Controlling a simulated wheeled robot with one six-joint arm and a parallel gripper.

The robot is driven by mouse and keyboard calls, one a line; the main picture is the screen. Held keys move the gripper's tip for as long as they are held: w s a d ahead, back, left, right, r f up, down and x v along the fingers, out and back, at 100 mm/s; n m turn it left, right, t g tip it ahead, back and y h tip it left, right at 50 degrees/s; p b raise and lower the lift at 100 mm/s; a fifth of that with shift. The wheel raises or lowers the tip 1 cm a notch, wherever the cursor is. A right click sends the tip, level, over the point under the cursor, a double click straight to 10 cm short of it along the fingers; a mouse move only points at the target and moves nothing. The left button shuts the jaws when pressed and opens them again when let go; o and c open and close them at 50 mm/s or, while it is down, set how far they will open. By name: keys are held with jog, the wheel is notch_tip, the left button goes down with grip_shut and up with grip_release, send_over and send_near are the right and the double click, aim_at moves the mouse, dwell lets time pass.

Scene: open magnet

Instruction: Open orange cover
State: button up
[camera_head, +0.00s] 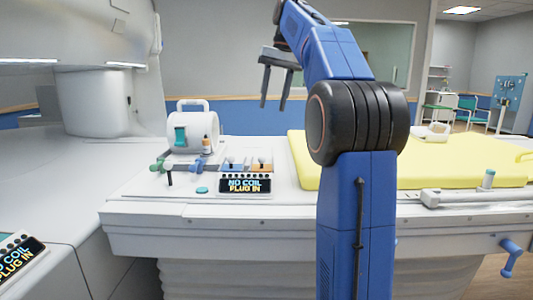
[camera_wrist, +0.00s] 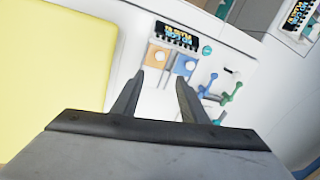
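The orange cover (camera_head: 265,168) is a small orange square on the table's control area, just above the "NO COIL PLUG IN" display. A blue square cover (camera_head: 232,168) sits to its left. In the wrist view the orange cover (camera_wrist: 157,56) lies just beyond my fingertips, with the blue cover (camera_wrist: 185,65) to its right. A small pale knob shows by each cover. I cannot tell whether the orange cover is shut. My gripper (camera_head: 274,105) hangs in the air well above the panel, apart from both covers. Its fingers (camera_wrist: 160,78) are spread with nothing between them.
The "NO COIL PLUG IN" display (camera_head: 245,185) stands in front of the covers. Green and blue connectors (camera_head: 196,165) lie to the left, near a white coil (camera_head: 192,130) and a small bottle (camera_head: 207,145). A yellow mattress (camera_head: 440,170) fills the right side.

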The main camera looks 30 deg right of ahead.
aim_at(262, 161)
jog(key=a+f, duration=0.1)
jog(key=f, duration=0.4)
jog(key=a+f, duration=0.1)
jog(key=f, duration=0.5)
jog(key=w+a+f, duration=0.1)
jog(key=f, duration=0.4)
jog(key=shift+w+f, duration=0.1)
jog(key=shift+f, duration=0.3)
